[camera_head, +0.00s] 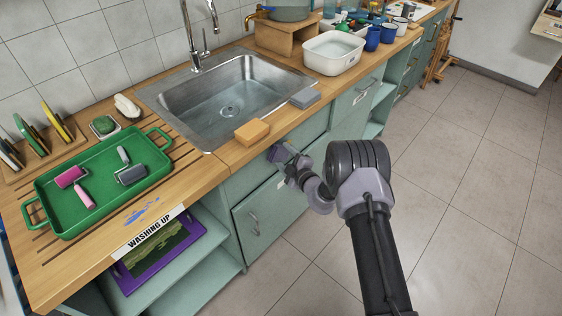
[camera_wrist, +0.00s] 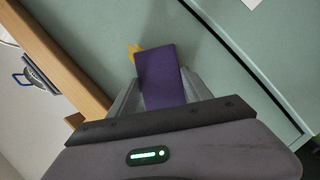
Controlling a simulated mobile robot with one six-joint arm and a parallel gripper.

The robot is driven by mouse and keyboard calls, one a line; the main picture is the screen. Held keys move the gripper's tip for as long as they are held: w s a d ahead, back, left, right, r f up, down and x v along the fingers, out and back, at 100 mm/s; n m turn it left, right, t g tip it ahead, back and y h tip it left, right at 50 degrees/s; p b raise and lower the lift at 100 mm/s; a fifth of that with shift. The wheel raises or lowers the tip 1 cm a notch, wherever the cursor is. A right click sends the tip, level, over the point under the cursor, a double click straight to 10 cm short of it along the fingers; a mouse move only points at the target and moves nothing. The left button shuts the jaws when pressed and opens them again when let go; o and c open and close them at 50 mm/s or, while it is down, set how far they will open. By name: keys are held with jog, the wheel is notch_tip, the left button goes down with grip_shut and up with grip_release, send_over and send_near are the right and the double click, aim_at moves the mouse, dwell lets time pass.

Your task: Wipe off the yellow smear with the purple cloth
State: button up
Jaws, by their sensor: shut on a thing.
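My gripper (camera_head: 279,153) is at the teal cabinet front, just below the counter edge near the sink. In the wrist view my gripper (camera_wrist: 160,90) is shut on the purple cloth (camera_wrist: 160,68), a flat dark purple piece sticking out past the fingers. The yellow smear (camera_wrist: 132,51) shows on the cabinet front at the upper left edge of the cloth, partly covered by it. I cannot tell whether the cloth touches the smear. In the head view the smear and the cloth cannot be made out behind my gripper.
A blue smear (camera_head: 141,214) lies on the counter. Drawer handles (camera_head: 254,222) stick out nearby. The tiled floor (camera_head: 470,190) is clear at right.

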aim_at(275, 160)
jog(key=shift+w+d+f+b, duration=0.1)
jog(key=shift+w+d+b, duration=0.5)
jog(key=shift+w, duration=0.25)
jog(key=shift+w+d+r+b, duration=0.1)
jog(key=shift+w+d+b, duration=0.25)
jog(key=shift+w+d, duration=0.5)
jog(key=shift+w+d+r+b, duration=0.1)
jog(key=shift+w+d+b, duration=0.4)
jog(key=shift+w, duration=0.55)
jog(key=shift+w+d+r+b, duration=0.1)
jog(key=shift+w+d+b, duration=0.15)
jog(key=shift+w+d, duration=0.65)
jog(key=shift+w+d+f, duration=0.1)
jog(key=shift+w+d, duration=0.85)
jog(key=shift+w, duration=0.2)
jog(key=shift+s+a+p, duration=0.9)
jog(key=shift+s+a, duration=0.05)
jog(key=shift+s, duration=0.15)
jog(key=shift+s+a+p, duration=0.85)
jog(key=shift+s+a, duration=0.05)
jog(key=shift+s, duration=0.2)
jog(key=shift+s+a, duration=0.3)
jog(key=shift+s, duration=0.15)
